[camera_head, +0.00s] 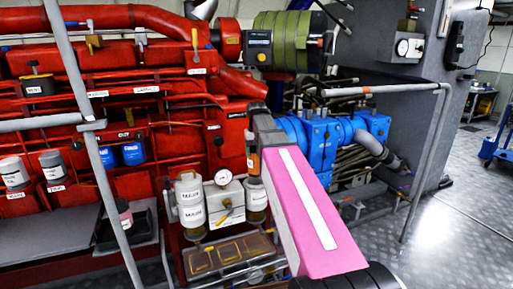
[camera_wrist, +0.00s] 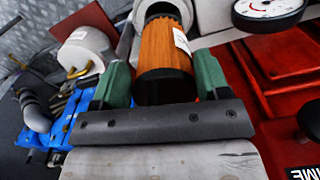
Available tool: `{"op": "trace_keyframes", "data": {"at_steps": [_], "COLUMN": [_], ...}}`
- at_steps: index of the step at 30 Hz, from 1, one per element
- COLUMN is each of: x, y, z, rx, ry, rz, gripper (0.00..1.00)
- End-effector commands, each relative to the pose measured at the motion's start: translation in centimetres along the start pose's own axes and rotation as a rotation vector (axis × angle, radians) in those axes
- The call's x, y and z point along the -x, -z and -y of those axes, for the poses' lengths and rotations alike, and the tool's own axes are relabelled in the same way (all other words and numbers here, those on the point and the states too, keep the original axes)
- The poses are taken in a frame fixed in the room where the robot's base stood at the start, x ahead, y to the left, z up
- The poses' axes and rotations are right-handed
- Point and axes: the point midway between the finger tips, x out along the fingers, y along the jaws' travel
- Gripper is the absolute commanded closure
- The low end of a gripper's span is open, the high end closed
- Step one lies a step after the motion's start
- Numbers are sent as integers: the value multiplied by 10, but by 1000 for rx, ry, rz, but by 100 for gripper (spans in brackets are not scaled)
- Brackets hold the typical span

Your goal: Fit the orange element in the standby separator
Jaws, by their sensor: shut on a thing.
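The orange element (camera_wrist: 166,48) is a ribbed cylinder with dark ends and a white label. My gripper (camera_wrist: 163,80) is shut on it, with a green finger on each side. In the wrist view its far end lines up with a pale round rim (camera_wrist: 136,14); I cannot tell how far it is inside. In the head view the element (camera_head: 252,160) stands roughly upright over the right-hand separator bowl (camera_head: 257,205), which seems to be the standby one. My arm partly hides both.
A pressure gauge (camera_head: 222,177) sits between the separators and shows close by in the wrist view (camera_wrist: 268,8). A yellow-handled valve (camera_head: 226,215) is below it. A tray (camera_head: 230,252) lies under the separators. The red engine (camera_head: 130,110) and blue pump (camera_head: 322,135) stand behind. Grey rails (camera_head: 92,125) cross the left.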

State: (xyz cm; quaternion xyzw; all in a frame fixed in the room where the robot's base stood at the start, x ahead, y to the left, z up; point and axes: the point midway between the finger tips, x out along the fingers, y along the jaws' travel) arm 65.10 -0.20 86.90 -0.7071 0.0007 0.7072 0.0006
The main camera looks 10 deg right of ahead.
Motion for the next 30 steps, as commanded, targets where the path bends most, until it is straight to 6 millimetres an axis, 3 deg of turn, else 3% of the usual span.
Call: {"op": "trace_keyframes", "data": {"at_steps": [10,30], "x": [-25,-28], "y": [0,0], "z": [0,0], "rx": [0,0], "ry": [0,0], "rz": [0,-1], "gripper": [78,78]}}
